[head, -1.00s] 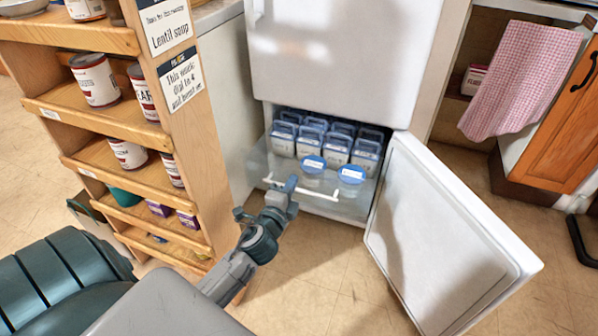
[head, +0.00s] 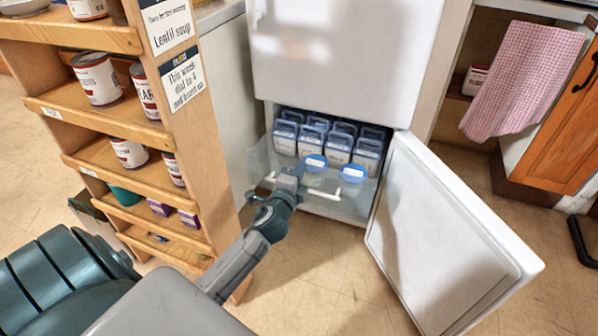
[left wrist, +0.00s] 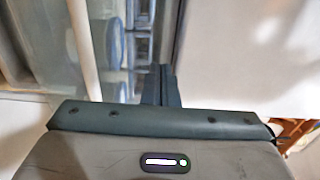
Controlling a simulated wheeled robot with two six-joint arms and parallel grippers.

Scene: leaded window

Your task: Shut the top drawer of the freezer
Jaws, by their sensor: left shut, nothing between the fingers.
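The freezer's clear top drawer (head: 258,165) is pulled out at the bottom of the white fridge. It holds blue-and-white boxes (head: 338,148) and two blue-lidded tubs (head: 353,172). Its white handle bar (head: 325,194) runs across the front. My left gripper (head: 291,174) is shut and empty at the drawer front, over the left part of the handle. I cannot tell whether it touches. In the left wrist view, the shut fingers (left wrist: 160,85) point at the drawer, with the pale handle (left wrist: 82,50) at left. My right gripper is out of view.
The freezer door (head: 440,235) stands wide open on the right. A wooden shelf (head: 185,130) with cans stands close on the left, beside my left arm. A pink cloth (head: 522,80) hangs at the right. The floor before the drawer is clear.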

